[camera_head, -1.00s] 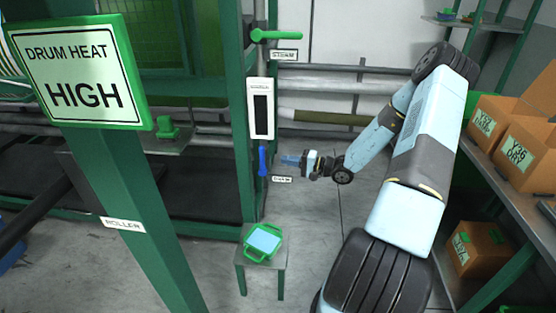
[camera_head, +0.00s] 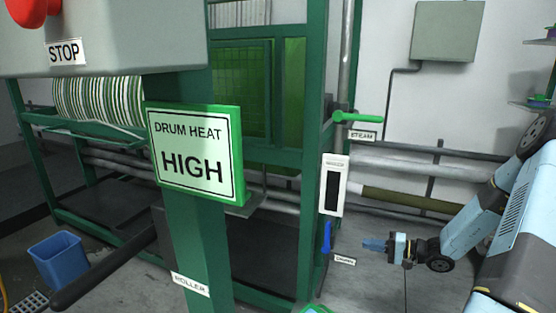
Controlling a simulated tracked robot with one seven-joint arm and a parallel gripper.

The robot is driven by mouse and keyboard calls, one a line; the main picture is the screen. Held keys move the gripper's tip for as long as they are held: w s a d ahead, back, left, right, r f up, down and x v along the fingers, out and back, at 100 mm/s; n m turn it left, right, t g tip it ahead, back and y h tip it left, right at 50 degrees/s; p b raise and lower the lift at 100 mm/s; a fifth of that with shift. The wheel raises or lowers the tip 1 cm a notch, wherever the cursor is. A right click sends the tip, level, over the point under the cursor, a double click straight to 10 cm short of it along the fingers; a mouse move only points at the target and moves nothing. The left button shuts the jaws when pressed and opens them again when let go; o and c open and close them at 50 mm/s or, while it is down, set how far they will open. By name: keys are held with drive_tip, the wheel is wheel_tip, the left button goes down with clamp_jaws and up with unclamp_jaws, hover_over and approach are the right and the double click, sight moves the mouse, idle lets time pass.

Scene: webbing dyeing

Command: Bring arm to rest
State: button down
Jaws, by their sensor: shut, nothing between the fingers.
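My arm comes in from the right edge of the view, light blue and grey with black joints. My gripper (camera_head: 375,245) is at its end, pointing left, with blue fingers shut and nothing between them. It hangs in front of the pipes, to the right of the blue drain handle (camera_head: 327,238). In the picture a small gap shows between the fingertips and that handle.
The green steam handle (camera_head: 357,117) sticks out above a white gauge (camera_head: 333,185) on the green machine frame. A "DRUM HEAT HIGH" sign (camera_head: 195,154) stands on a green post. A grey box with a red STOP button (camera_head: 40,12) is at upper left. A blue bin (camera_head: 59,262) stands on the floor.

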drive_tip(key=s+a+r+n+g+h, duration=0.35)
drive_tip(key=s+a+r, duration=0.2)
drive_tip(key=r, duration=0.35)
drive_tip(key=s+a+r+n+g+h, duration=0.2)
drive_tip(key=s+a+r+g+h, duration=0.25)
drive_tip(key=s+r, duration=0.4)
drive_tip(key=s+r+t+h, duration=0.6)
drive_tip(key=s+r, duration=0.9)
drive_tip(key=r, duration=0.1)
drive_tip(key=shift+s+r, duration=0.2)
drive_tip(key=shift+s, duration=0.1)
